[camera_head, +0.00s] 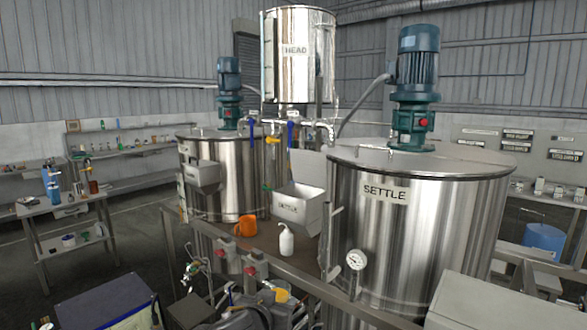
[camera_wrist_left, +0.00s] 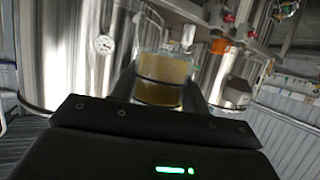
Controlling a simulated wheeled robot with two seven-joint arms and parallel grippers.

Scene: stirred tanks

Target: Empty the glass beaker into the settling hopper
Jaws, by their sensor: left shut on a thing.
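The beaker is apart from the hopper. My right gripper is not in view.
An orange mug (camera_head: 245,227) and a white bottle (camera_head: 286,240) stand on the bench (camera_head: 262,239) before the hopper. The SETTLE tank (camera_head: 430,225) with a gauge (camera_head: 356,260) is right. Another tank (camera_head: 235,180) is left. Pump fittings (camera_head: 222,258) crowd the front edge.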

